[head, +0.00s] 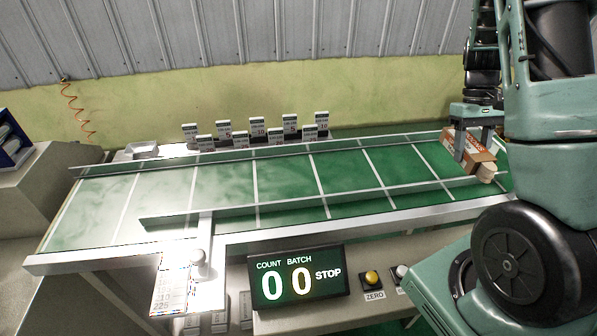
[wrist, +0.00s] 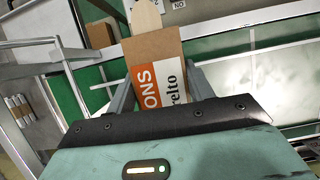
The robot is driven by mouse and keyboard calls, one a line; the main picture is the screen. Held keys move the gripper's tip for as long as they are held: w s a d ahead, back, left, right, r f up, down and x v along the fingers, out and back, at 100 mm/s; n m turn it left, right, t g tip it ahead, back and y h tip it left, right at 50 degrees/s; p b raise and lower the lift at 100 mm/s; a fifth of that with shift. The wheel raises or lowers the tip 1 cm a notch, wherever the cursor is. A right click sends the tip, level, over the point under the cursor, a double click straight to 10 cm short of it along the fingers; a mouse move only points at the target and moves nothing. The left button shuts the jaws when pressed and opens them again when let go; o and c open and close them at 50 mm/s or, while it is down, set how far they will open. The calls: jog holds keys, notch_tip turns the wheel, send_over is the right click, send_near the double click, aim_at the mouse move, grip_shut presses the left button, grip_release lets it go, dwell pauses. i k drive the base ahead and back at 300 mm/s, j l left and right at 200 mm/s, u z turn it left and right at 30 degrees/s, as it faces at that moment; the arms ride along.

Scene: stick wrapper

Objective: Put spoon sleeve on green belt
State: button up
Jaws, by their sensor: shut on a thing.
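The spoon sleeve (head: 470,148) is brown cardboard with an orange and white label, and a pale wooden spoon end sticks out of it. My gripper (head: 474,150) is shut on it, with a finger on each side, at the right end of the green belt (head: 285,180). In the wrist view the sleeve (wrist: 157,72) sits between the two fingers, its spoon end (wrist: 147,18) pointing away. The sleeve is tilted. I cannot tell whether it touches the belt. The belt is divided by white cross lines, and its visible part is otherwise empty.
Low metal rails run along the belt. Several small white number cards (head: 256,127) stand behind it. A counter display (head: 298,278) reading 0 0 STOP and a yellow button (head: 371,278) are in front. A blue rack (head: 12,140) stands at far left.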

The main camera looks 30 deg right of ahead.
aim_at(351, 170)
jog(key=i+j, duration=0.2)
jog(key=j, duration=0.15)
jog(key=i+j, duration=0.15)
jog(key=j, duration=0.15)
jog(key=i+j, duration=0.2)
jog(key=j, duration=0.15)
